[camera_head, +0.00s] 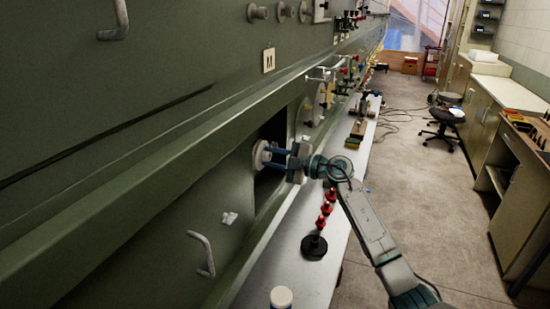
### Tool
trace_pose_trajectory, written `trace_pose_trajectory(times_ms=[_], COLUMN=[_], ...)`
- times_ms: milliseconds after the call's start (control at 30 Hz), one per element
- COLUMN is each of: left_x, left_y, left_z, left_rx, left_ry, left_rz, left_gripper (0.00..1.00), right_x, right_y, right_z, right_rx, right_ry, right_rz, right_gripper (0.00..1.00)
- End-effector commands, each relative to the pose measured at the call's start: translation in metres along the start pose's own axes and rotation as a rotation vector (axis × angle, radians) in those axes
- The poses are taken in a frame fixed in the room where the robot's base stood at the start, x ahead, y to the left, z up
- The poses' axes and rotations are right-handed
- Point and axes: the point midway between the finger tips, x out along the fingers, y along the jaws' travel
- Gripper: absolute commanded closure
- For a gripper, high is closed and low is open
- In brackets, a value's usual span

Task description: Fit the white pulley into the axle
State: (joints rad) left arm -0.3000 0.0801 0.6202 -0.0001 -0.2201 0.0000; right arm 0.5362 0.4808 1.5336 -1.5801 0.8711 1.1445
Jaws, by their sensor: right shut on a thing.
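The white pulley (259,155) is a pale disc at the dark rectangular opening in the green fuselage panel. My right gripper (273,157) reaches in from the right with its blue fingers shut on the pulley. The pulley is held on edge, with its face turned toward the opening. I cannot make out the axle; the pulley, the gripper and the dark of the opening may hide it. I cannot tell whether the pulley touches anything inside. My left gripper is not in view.
The green panel (120,190) has a handle (202,253) low down and a ledge above the opening. A grey bench (325,262) runs below it, with a red and black stand (315,243) and a white-topped round thing (281,297). Open floor lies to the right.

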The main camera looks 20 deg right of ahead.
Motion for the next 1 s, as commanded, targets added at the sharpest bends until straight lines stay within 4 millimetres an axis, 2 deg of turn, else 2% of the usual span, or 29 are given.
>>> trace_pose_trajectory(times_ms=[400, 433, 533, 833, 1000], left_x=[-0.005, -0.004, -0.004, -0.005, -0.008], left_y=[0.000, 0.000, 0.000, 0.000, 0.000], left_z=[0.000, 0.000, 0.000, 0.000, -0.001], left_rx=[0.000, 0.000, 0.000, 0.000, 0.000], left_ry=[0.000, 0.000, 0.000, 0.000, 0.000], left_rz=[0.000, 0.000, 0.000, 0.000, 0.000], left_gripper=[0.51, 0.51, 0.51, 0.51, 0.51], right_x=[0.009, 0.008, 0.008, 0.007, -0.005], right_y=[0.000, 0.000, 0.000, -0.001, 0.000], right_z=[0.000, 0.000, 0.000, 0.000, 0.000], right_rx=[0.001, 0.000, 0.000, 0.000, -0.002], right_ry=[0.000, 0.000, 0.000, -0.001, -0.002], right_rz=[-0.001, -0.001, -0.001, -0.001, -0.003], right_gripper=[0.96, 0.67, 0.47, 0.47, 0.47])
